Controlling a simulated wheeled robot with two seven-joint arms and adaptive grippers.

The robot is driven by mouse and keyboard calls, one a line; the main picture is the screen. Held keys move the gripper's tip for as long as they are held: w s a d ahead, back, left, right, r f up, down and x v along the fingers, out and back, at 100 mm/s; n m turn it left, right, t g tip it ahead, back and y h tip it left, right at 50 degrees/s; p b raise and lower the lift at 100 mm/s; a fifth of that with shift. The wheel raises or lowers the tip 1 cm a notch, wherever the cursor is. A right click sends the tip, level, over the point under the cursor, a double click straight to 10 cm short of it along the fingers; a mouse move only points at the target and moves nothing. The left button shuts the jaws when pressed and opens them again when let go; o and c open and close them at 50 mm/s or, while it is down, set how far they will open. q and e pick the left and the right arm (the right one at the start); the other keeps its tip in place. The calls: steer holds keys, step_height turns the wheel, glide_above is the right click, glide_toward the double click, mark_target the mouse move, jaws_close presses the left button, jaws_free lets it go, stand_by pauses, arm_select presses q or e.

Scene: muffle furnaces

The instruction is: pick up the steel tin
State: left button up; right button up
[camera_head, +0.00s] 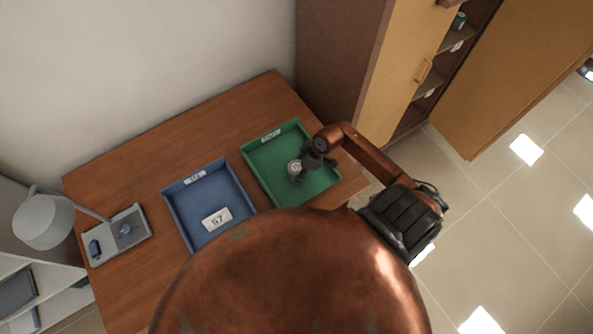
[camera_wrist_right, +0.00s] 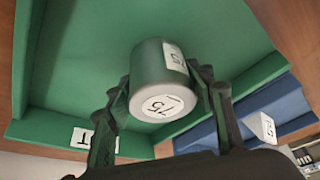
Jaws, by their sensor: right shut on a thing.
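The steel tin (camera_head: 294,168) is a short grey cylinder at the green tray (camera_head: 322,197), seen from above in the head view. In the right wrist view the tin (camera_wrist_right: 150,75) has white labels reading 75 on its end and side, and its wall looks greenish. My right gripper (camera_head: 302,164) is shut on the tin, with one finger on each side of it. I cannot tell whether the tin touches the tray floor. My left gripper is not in view.
A blue tray (camera_head: 238,187) with a white block (camera_head: 216,220) marked 57 stands left of the green tray. A grey device (camera_head: 118,236) and a lamp (camera_head: 44,218) are at the table's left. An open cabinet (camera_head: 400,75) stands behind right.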

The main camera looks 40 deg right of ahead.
steer(key=c, duration=0.6)
steer(key=shift+c, duration=0.4)
steer(key=shift+r, duration=0.1)
